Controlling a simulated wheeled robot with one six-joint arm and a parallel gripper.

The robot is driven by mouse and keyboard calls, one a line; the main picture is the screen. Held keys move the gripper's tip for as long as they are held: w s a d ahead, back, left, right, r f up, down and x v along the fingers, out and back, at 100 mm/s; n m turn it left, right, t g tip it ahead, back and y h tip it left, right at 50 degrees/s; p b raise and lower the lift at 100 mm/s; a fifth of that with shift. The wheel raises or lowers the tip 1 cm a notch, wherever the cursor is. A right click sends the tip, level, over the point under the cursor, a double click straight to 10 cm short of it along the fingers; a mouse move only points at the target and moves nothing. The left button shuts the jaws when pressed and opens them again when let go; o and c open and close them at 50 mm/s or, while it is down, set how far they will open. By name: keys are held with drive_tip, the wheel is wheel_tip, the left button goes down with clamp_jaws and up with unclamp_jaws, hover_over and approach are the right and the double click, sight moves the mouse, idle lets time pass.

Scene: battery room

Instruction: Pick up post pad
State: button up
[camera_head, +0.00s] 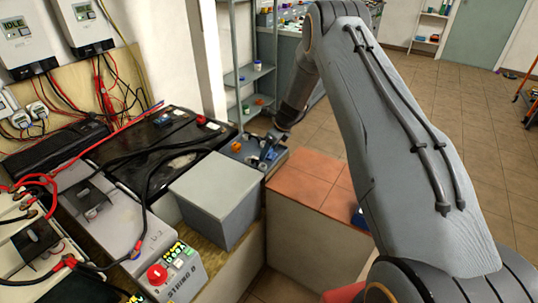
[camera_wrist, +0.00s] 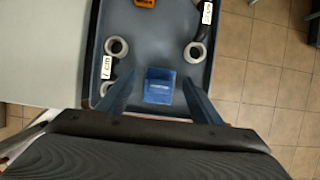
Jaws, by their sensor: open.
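A small flat blue block with a faint printed label (camera_wrist: 159,86), which looks like the post pad, lies in a grey-blue tray (camera_wrist: 160,38). My gripper (camera_wrist: 159,80) is open above the tray, with one finger to each side of the blue block. I cannot tell whether the fingers touch it. In the head view my gripper (camera_head: 268,150) is over the tray at the far end of the battery bench, and the block is hard to make out there.
Grey rings with white labels (camera_wrist: 116,47) (camera_wrist: 195,52) lie beside the fingers in the tray. An orange item (camera_head: 236,146) sits at its far side. A grey box (camera_head: 212,190) and black batteries (camera_head: 160,140) stand nearby. A red-tiled top (camera_head: 310,180) is mostly clear.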

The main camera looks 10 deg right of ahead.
drive_tip(key=shift+c, duration=0.4)
drive_tip(key=c, duration=1.1)
drive_tip(key=shift+o, duration=0.2)
drive_tip(key=shift+r, duration=0.1)
wheel_tip(320, 180, up, 10)
drive_tip(key=shift+f+b, duration=0.1)
drive_tip(key=shift+b, duration=1)
